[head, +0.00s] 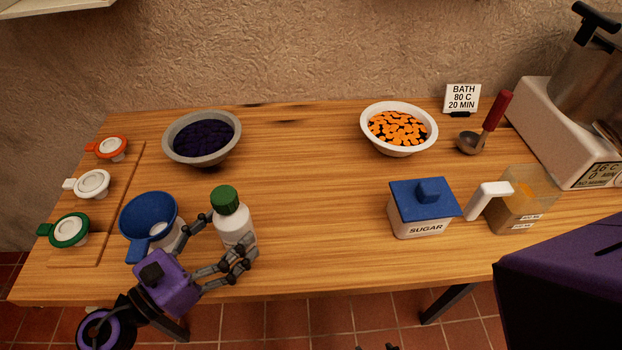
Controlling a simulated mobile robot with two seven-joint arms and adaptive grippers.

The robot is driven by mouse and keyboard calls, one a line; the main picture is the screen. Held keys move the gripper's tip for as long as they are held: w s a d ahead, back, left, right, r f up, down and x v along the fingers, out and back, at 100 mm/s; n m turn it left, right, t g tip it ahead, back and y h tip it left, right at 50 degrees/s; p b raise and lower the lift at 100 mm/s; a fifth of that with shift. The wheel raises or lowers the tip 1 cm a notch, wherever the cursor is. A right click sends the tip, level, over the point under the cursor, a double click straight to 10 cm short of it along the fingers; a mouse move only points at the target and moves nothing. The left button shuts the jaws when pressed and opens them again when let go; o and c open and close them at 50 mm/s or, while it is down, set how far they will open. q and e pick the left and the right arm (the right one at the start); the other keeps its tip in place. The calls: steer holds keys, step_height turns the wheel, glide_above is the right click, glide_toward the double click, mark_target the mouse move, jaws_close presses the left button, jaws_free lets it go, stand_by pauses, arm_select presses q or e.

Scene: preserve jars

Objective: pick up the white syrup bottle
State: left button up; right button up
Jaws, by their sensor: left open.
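The white syrup bottle (236,220) with a green cap stands upright on the wooden table, left of the middle, near the front edge. My left gripper (226,241) is open, its dark fingers spread on either side of the bottle's lower body. One finger reaches up along the bottle's left side, the other crosses in front at its lower right. The fingers hide part of the bottle's lower body. I cannot tell whether they touch it. My right gripper is not clearly in view.
A blue funnel (149,222) stands close left of the bottle. Lidded jar tops, including a green one (70,230), lie at the far left. A grey bowl (232,151) is behind. The sugar box (421,207) and jug (528,199) stand right. The table's middle is clear.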

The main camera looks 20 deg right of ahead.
arm_select(q)
steer(key=shift+x, duration=1.1)
steer(key=shift+a, duration=0.1)
jaws_close()
